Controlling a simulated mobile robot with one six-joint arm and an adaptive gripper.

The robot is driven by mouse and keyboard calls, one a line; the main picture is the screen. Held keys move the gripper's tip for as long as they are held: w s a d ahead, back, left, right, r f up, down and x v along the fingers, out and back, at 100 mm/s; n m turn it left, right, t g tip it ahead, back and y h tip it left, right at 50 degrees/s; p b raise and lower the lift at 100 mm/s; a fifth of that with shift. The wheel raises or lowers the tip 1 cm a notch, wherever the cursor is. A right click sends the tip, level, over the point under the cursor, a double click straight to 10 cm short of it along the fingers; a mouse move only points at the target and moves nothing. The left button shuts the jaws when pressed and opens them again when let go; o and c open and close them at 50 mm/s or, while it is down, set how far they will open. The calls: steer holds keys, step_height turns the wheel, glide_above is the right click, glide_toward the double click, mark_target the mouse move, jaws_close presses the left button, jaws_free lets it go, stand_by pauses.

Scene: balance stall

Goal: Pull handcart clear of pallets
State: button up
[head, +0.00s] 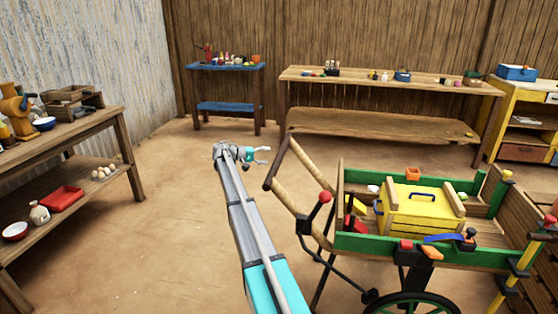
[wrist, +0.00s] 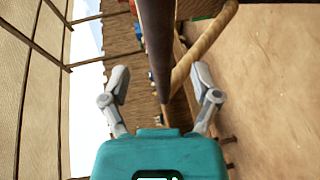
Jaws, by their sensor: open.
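The handcart (head: 375,244) stands at the right, with green rails, a slatted wooden bed and a dark wheel. Its two wooden shafts reach left to a dark crossbar (head: 277,166). My gripper (head: 265,155) is open and empty, just left of the crossbar, its fingers pointing toward it. In the wrist view the dark crossbar (wrist: 156,45) runs between the directions of my two fingers (wrist: 160,78), and a pale shaft (wrist: 205,47) joins it. I cannot tell how far ahead of the fingertips the bar is.
A yellow box (head: 420,209) and several small items ride on the cart. A wooden table (head: 75,133) with goods stands at left. A blue table (head: 228,68), a long bench (head: 390,78) and a yellow cabinet (head: 520,103) line the back. The floor left of the cart is open.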

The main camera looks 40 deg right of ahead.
mark_target(280, 157)
steer(key=shift+b+x, duration=0.5)
steer(key=shift+x, duration=2.65)
jaws_close()
